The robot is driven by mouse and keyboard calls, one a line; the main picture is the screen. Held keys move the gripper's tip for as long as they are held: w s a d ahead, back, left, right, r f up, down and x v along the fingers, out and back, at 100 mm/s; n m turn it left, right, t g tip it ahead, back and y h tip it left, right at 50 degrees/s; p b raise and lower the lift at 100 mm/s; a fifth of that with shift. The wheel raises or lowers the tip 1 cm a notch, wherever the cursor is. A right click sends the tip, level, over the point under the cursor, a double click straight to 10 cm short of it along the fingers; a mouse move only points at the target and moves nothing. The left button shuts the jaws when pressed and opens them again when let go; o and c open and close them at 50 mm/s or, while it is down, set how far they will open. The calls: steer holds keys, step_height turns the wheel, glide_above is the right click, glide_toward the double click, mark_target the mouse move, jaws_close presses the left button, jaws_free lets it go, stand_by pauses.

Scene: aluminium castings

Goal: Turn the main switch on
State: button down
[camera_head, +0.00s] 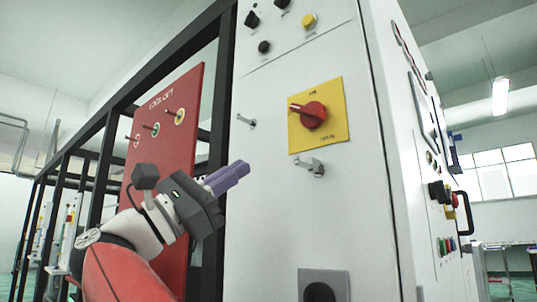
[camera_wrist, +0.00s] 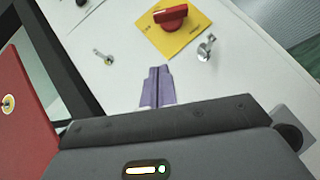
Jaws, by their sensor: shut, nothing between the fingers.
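The main switch is a red rotary knob (camera_head: 311,114) on a yellow square plate (camera_head: 335,93), mounted on the front of a white cabinet. Its handle points left in the head view. In the wrist view the red knob (camera_wrist: 171,17) and yellow plate (camera_wrist: 188,40) are at the top, ahead of the fingertips. My gripper (camera_head: 240,170) has purple fingers and is shut and empty. It is below and to the left of the switch in the head view, apart from it. The fingers (camera_wrist: 157,72) show in the middle of the wrist view.
Metal latches stick out of the white cabinet (camera_head: 270,220), one left of the plate (camera_head: 246,121) and one just below it (camera_head: 310,166). Small knobs sit above. A red lockout board (camera_head: 176,190) and a black frame (camera_head: 215,140) stand at left. A grey-framed socket (camera_head: 325,272) is low down.

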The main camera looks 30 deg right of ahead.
mark_target(309, 112)
steer(key=p+x, duration=0.3)
steer(key=x, duration=0.6)
steer(key=shift+a+r, duration=0.1)
steer(key=shift+r, duration=0.05)
steer(key=shift+s+r+p, duration=0.25)
steer(key=shift+s+r, duration=0.05)
steer(key=shift+r, duration=0.25)
steer(key=shift+s+r+p, duration=0.25)
steer(key=shift+s+r, duration=0.05)
steer(key=shift+r, duration=0.25)
steer(key=shift+s+d+r, duration=0.3)
steer(key=shift+d+r, duration=0.05)
steer(key=shift+r, duration=0.1)
steer(key=shift+d, duration=0.1)
